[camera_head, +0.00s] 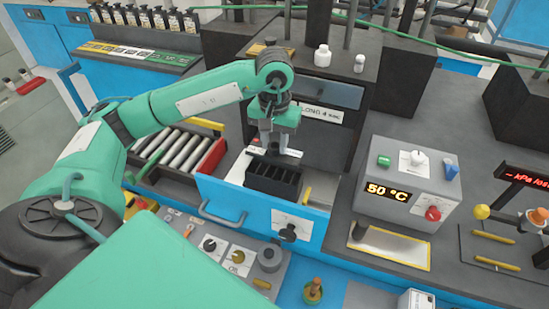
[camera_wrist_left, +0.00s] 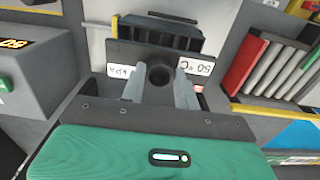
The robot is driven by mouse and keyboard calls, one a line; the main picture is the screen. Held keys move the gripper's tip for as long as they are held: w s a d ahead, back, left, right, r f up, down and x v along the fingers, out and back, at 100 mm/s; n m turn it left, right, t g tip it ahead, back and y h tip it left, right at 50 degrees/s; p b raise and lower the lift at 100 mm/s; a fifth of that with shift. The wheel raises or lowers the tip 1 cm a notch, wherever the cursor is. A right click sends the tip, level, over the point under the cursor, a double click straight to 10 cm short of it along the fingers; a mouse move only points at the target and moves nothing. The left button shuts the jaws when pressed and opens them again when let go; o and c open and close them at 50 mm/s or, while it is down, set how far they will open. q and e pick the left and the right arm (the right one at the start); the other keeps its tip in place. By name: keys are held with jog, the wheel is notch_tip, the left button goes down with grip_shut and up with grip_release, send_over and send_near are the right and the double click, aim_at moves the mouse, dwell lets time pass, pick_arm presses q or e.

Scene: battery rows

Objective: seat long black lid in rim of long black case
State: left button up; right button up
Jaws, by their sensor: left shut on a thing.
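The long black case (camera_head: 273,183), with several slots open at its top, stands in the blue-fronted drawer below my left arm. It also shows in the wrist view (camera_wrist_left: 160,36), partly hidden behind the lid. My left gripper (camera_head: 274,149) is shut on the round knob of the long black lid (camera_head: 285,157). In the wrist view the lid (camera_wrist_left: 142,52) carries white labels, one reading 50 °C, and the gripper's fingers (camera_wrist_left: 160,82) stand on both sides of its knob. The lid appears above the case's far side, apart from it. My right gripper is not in view.
The open drawer (camera_head: 215,189) has a blue front with a handle and a black knob. A tray of grey rollers (camera_head: 177,150) lies left of it. A heater box (camera_head: 405,185) reading 50 °C stands right. White bottles (camera_head: 322,56) stand on the dark shelf behind.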

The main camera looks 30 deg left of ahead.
pick_arm(q)
notch_tip(320, 180, down, 7)
jog(key=shift+f+p, duration=0.15)
jog(key=shift+p, duration=0.6)
jog(key=o, duration=1)
jog(key=shift+f, duration=0.1)
jog(key=shift+r, duration=0.3)
notch_tip(320, 180, up, 10)
jog(key=b, duration=0.2)
jog(key=shift+b, duration=0.3)
jog(key=shift+r, duration=0.85)
